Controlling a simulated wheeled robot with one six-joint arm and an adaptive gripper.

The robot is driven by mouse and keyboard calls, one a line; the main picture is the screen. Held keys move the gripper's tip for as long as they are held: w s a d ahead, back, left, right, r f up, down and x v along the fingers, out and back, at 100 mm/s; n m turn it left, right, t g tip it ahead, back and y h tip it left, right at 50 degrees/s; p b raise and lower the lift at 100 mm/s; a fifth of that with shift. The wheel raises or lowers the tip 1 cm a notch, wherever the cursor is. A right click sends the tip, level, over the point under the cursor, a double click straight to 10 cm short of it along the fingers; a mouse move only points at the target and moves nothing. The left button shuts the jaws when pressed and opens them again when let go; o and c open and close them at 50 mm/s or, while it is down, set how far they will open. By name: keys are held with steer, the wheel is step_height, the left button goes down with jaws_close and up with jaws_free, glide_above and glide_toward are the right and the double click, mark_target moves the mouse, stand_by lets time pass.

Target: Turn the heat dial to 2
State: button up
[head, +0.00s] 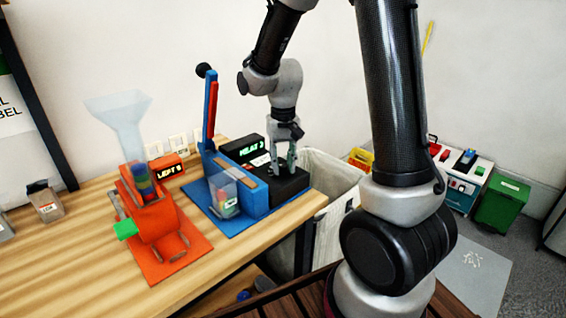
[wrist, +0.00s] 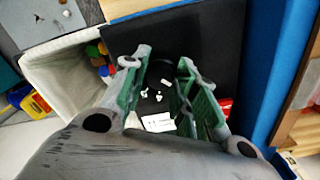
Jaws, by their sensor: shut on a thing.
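The heat dial (wrist: 163,72) is a dark knob with a white mark, on top of a black control box (head: 292,184). In the head view the lit green display (head: 250,149) behind it reads HEAT 3. My gripper (head: 283,168) points down over the box with its fingers shut on the dial. In the wrist view my gripper (wrist: 160,62) has one green-padded finger on each side of the dial. In the head view the fingers mostly hide the dial. A white label (wrist: 159,122) lies on the box near the dial.
The blue sealing press (head: 228,165) with an upright lever stands left of the box. A clear bin (head: 223,193) of coloured pieces is in front. An orange dispenser (head: 152,215) with a funnel stands further left. A white-lined bin (head: 328,170) is right of the table edge.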

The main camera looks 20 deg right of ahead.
mark_target(283, 165)
stand_by(0.3)
steer(key=o, duration=1.1)
step_height(283, 165, up, 12)
steer(key=s+d+r+t, duration=0.1)
steer(key=s+d, duration=0.1)
steer(key=s, duration=0.4)
steer(key=s+d+r+n+t, duration=0.1)
steer(key=s+d+r+t, duration=0.1)
steer(key=s, duration=0.5)
steer(key=s+d+r+n+t, duration=0.1)
steer(key=s+d+r, duration=0.1)
steer(key=s, duration=0.5)
steer(key=shift+s+r, duration=0.1)
steer(key=shift+s, duration=0.1)
